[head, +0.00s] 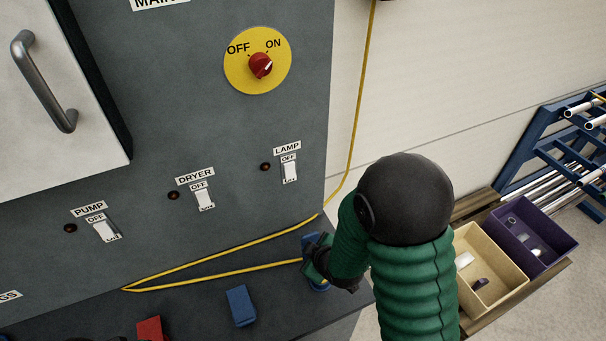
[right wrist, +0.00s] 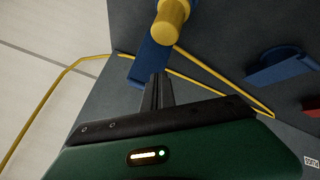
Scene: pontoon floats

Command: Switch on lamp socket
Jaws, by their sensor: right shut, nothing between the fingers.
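The LAMP switch (head: 290,172) is a white rocker on the grey panel, under a LAMP label, with OFF marked at its top. The small round light (head: 265,167) beside it looks dark. My right gripper (head: 309,266) is low at the panel's right, below the LAMP switch and apart from it. Its fingers (right wrist: 158,91) are shut and empty, close to a blue piece (right wrist: 150,62) with a yellow cylindrical part (right wrist: 172,22). I cannot tell whether they touch it.
The red main knob (head: 260,65) points to ON. DRYER (head: 204,200) and PUMP (head: 105,231) switches sit left of LAMP. A yellow cable (head: 220,268) crosses the dark ledge, which holds a blue block (head: 240,305) and a red block (head: 150,328). Bins (head: 490,290) stand right.

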